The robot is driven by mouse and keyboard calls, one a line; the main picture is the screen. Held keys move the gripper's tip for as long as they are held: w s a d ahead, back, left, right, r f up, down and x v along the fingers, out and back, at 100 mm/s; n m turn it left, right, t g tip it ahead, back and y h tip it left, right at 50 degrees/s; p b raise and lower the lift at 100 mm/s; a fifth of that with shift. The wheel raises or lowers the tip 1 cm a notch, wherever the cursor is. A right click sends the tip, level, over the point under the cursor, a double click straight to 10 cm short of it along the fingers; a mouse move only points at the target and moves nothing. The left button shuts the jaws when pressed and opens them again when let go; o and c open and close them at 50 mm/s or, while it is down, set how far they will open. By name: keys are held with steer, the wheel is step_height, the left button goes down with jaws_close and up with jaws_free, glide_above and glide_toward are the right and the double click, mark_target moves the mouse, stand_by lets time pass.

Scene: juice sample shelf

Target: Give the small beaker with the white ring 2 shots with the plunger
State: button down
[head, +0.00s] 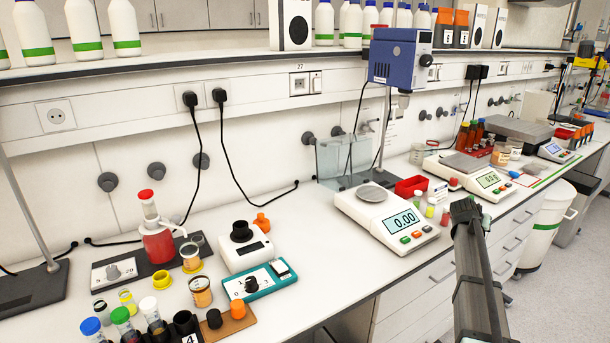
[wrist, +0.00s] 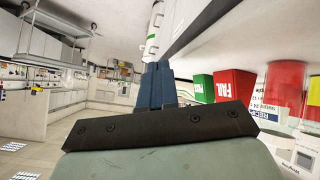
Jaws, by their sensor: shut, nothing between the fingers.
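The dispenser bottle of red liquid (head: 158,244) stands upright at the left of the bench. Its clear plunger top with a red cap (head: 146,195) rises above it, and a spout points right.
A tube rack (head: 155,325) stands at the front left. A teal-edged dial device (head: 259,284) and a white device with a black top (head: 243,246) stand right of the beakers. A balance (head: 386,218) stands further right. Red and green bins (wrist: 234,86) show in the wrist view.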

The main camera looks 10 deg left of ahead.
steer(key=w+a+r+n+t, duration=0.1)
steer(key=w+a+r, duration=0.2)
steer(key=a+r, duration=0.35)
steer(key=w+a+r+n+t, duration=0.1)
steer(key=w+a+r+n, duration=0.2)
steer(key=a, duration=0.7)
steer(key=shift+n+y, duration=0.3)
steer(key=shift+y, duration=0.6)
steer(key=a+r, duration=0.1)
steer(key=a, duration=0.5)
steer(key=a+r, duration=0.2)
steer(key=a, duration=0.4)
steer(key=a+r, duration=0.2)
steer(key=a, duration=0.5)
steer(key=shift+s+a+r, duration=0.1)
steer(key=shift+s+r, duration=0.05)
steer(key=shift+s, duration=0.2)
steer(key=s+a+r+n+y, duration=0.1)
steer(key=s+a+r, duration=0.1)
steer(key=a, duration=0.6)
steer(key=s+a+r+n, duration=0.1)
steer(key=s+a+r, duration=0.1)
steer(key=a, duration=0.6)
step_height(320, 180, up, 14)
steer(key=n+y, duration=0.4)
steer(key=n, duration=0.2)
glide_above(142, 194)
steer(key=shift+f, duration=0.1)
steer(key=shift+f, duration=0.1)
steer(key=shift+f, duration=4.3)
